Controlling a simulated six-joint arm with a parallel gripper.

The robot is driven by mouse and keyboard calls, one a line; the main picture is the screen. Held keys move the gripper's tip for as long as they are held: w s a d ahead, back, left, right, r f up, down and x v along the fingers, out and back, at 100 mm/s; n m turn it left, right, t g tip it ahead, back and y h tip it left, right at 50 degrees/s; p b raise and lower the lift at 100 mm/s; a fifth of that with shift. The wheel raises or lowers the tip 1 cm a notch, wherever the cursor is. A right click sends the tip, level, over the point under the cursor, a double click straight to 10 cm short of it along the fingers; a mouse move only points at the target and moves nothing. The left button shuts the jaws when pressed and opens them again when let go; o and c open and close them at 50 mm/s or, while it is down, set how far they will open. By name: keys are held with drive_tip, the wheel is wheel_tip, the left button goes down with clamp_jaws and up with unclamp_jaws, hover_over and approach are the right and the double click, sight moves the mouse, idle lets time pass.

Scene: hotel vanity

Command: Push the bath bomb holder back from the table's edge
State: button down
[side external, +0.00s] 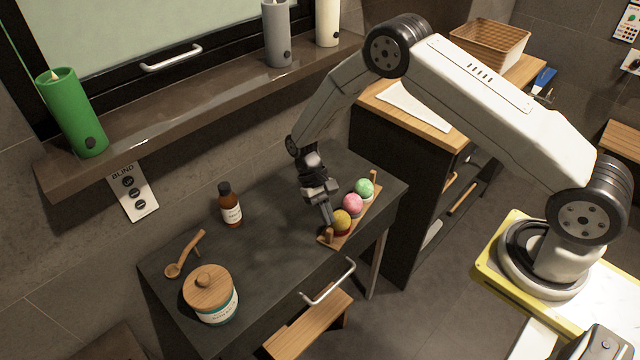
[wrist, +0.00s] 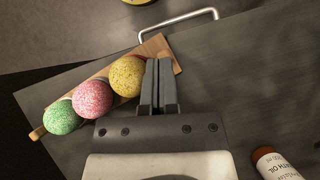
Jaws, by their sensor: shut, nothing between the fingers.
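The bath bomb holder (side external: 361,218) is a narrow wooden tray with upright end pegs, near the front edge of the dark table (side external: 262,245). It carries a yellow (side external: 341,221), a pink (side external: 353,204) and a green bath bomb (side external: 364,188) in a row. In the wrist view the holder (wrist: 157,46) lies slanted, its yellow end close to the table edge. My gripper (side external: 328,222) is shut and empty, pointing down beside the yellow end. In the wrist view my gripper's fingertips (wrist: 158,66) are next to the yellow bath bomb; whether they touch the holder I cannot tell.
A brown bottle (side external: 230,205), a wooden scoop (side external: 184,254) and a lidded jar (side external: 211,295) stand to the left on the table. A drawer handle (side external: 329,283) sticks out in front. The table's middle is clear. A wooden-topped cabinet (side external: 423,118) stands behind right.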

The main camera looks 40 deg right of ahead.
drive_tip(key=shift+s+a, duration=0.1)
drive_tip(key=shift+s, duration=0.25)
drive_tip(key=shift+f, duration=0.85)
drive_tip(key=shift+f, duration=0.1)
drive_tip(key=shift+w+d, duration=0.4)
drive_tip(key=shift+w, duration=1.45)
drive_tip(key=shift+w+d, duration=0.4)
drive_tip(key=shift+w, duration=1.5)
drive_tip(key=shift+w+d, duration=0.4)
drive_tip(key=shift+w, duration=1.45)
drive_tip(key=shift+r, duration=0.75)
